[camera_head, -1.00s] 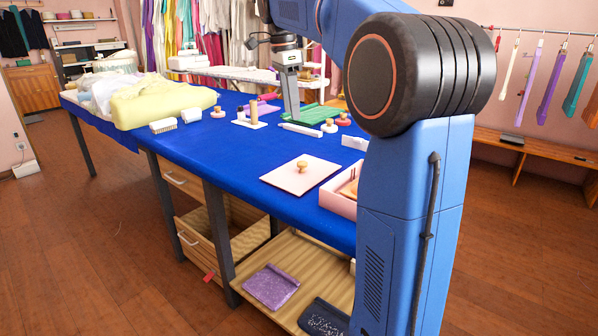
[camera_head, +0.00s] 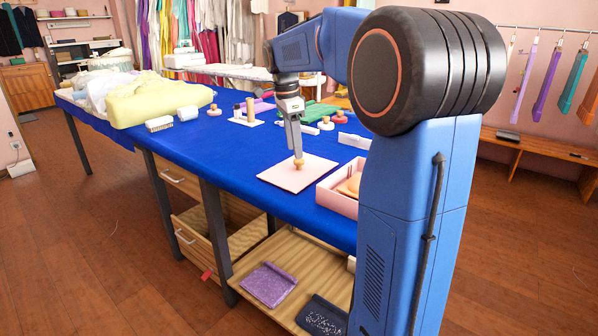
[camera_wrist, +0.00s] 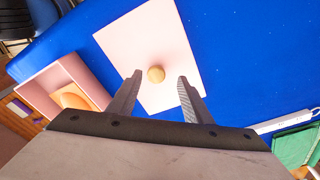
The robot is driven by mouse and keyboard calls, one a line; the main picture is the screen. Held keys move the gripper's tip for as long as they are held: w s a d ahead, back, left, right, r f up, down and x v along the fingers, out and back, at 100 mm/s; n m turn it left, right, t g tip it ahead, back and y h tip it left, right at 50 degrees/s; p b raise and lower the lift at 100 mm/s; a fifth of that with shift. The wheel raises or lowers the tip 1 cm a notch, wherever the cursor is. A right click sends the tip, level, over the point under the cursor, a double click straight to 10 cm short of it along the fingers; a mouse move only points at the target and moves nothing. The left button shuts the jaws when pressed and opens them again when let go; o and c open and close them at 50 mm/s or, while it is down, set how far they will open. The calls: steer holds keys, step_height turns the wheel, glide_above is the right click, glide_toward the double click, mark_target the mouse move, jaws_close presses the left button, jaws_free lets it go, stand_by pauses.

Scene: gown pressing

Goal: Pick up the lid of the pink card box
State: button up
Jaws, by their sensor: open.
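The box also shows at the left in the wrist view (camera_wrist: 38,91). My gripper (camera_head: 298,156) points down over the lid, right at the knob in the head view. In the wrist view my gripper (camera_wrist: 158,80) is open, and the knob appears between its two fingertips, not clearly touching either. The exact height is hard to tell.
A wooden piece (camera_wrist: 73,98) lies in the box. A white bar and green cloth (camera_wrist: 296,145) lie to the right in the wrist view. A brush (camera_head: 159,124), spools and folded yellow cloth (camera_head: 160,101) are farther back. The blue tabletop left of the lid is clear.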

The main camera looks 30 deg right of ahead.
mark_target(299, 166)
steer(key=f, duration=0.2)
steer(key=s+f, duration=0.1)
steer(key=shift+d+f, duration=0.25)
steer(key=shift+d, duration=0.15)
steer(key=shift+w+f, duration=0.1)
steer(key=shift+f, duration=0.45)
steer(key=shift+c, duration=0.7)
steer(key=c, duration=0.9)
